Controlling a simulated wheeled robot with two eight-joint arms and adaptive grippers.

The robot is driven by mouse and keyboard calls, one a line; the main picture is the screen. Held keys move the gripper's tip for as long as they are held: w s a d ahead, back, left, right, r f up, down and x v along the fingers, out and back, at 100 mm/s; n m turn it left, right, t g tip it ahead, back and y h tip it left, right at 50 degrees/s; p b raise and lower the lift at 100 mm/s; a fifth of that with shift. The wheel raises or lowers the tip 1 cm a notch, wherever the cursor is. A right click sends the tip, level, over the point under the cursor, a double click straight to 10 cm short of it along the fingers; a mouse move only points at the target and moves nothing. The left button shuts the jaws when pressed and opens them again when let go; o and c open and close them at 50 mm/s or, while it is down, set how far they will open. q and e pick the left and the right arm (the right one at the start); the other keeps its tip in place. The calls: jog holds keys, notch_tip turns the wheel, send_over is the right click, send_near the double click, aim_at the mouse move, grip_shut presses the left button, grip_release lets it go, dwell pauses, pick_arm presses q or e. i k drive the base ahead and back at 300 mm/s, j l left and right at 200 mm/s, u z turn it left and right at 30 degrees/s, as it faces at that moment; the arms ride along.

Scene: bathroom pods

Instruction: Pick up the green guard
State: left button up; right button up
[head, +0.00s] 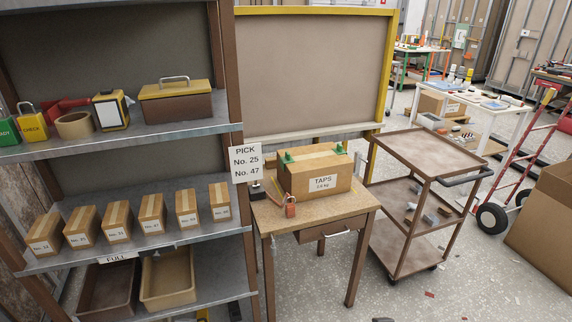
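Two small green pieces sit on top of the cardboard box labelled TAPS (316,184), one green piece (287,157) at its left end and one green piece (340,149) at its right end. Either could be the green guard; they are too small to tell which. The box stands on a small wooden table (335,208). A green object marked READY (8,131) is cut off at the left edge of the upper shelf. Neither of my grippers is in view.
A red padlock (290,207) and a black item (257,191) lie left of the box. A metal shelf rack (140,140) holds several small boxes left of the table. A brown cart (424,150) stands close on the right. Open floor (325,290) lies in front.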

aim_at(287, 159)
jog(key=i+l+u, duration=0.1)
jog(key=u, duration=0.95)
jog(key=i+l+u, duration=0.2)
jog(key=l, duration=0.15)
jog(key=i+l+u, duration=0.2)
jog(key=l, duration=0.15)
jog(key=l+u, duration=0.25)
jog(key=l, duration=0.15)
jog(key=i+l+u, duration=0.2)
jog(key=l, duration=0.2)
